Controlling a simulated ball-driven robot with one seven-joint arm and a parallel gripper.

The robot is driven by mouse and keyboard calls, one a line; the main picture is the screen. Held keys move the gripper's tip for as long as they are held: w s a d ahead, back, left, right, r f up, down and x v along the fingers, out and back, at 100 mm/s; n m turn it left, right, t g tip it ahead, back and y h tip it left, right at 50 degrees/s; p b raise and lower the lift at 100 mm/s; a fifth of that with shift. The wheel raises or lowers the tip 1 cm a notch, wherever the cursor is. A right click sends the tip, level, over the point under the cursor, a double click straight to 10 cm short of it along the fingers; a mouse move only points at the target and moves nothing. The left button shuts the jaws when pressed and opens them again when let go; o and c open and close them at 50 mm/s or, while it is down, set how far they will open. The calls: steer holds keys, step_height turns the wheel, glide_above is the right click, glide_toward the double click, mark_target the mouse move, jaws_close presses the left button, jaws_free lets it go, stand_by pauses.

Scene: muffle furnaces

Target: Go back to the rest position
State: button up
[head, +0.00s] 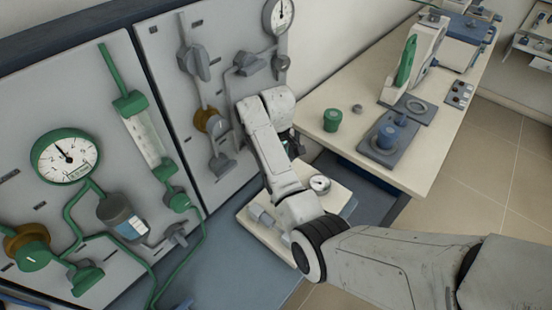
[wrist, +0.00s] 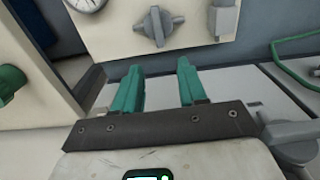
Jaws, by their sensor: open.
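My gripper (wrist: 157,72) shows in the wrist view with two green fingers apart and nothing between them. Beyond the fingertips is a cream panel with a grey valve knob (wrist: 157,27); the fingers appear apart from it. In the head view my white arm reaches from the lower right toward the grey wall panel (head: 185,105). The gripper end is mostly hidden there behind my own wrist, near the panel's right edge.
A cream box with a small gauge (head: 320,183) stands beside and below my arm. Left is a panel with green pipes and a gauge (head: 65,156). A bench (head: 330,103) at right carries a green jar (head: 332,120) and a blue-grey device (head: 388,136). Tiled floor is open at far right.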

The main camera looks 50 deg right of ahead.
steer(key=shift+f, duration=0.1)
steer(key=shift+m+t+h, duration=0.3)
steer(key=shift+m+h, duration=0.1)
steer(key=shift+m, duration=0.1)
steer(key=s+a+f, duration=0.2)
steer(key=s+a, duration=0.1)
steer(key=s, duration=0.3)
steer(key=s+a+f+b, duration=0.1)
steer(key=s+a+f, duration=0.2)
steer(key=s, duration=0.4)
steer(key=s+a+f+b, duration=0.1)
steer(key=s+a+f, duration=0.2)
steer(key=s, duration=0.3)
steer(key=shift+s, duration=0.35)
steer(key=s+a+r+b, duration=0.1)
steer(key=s+a, duration=0.4)
steer(key=s, duration=0.4)
steer(key=shift+r+y, duration=0.3)
steer(key=shift+r, duration=0.1)
steer(key=shift+a, duration=0.1)
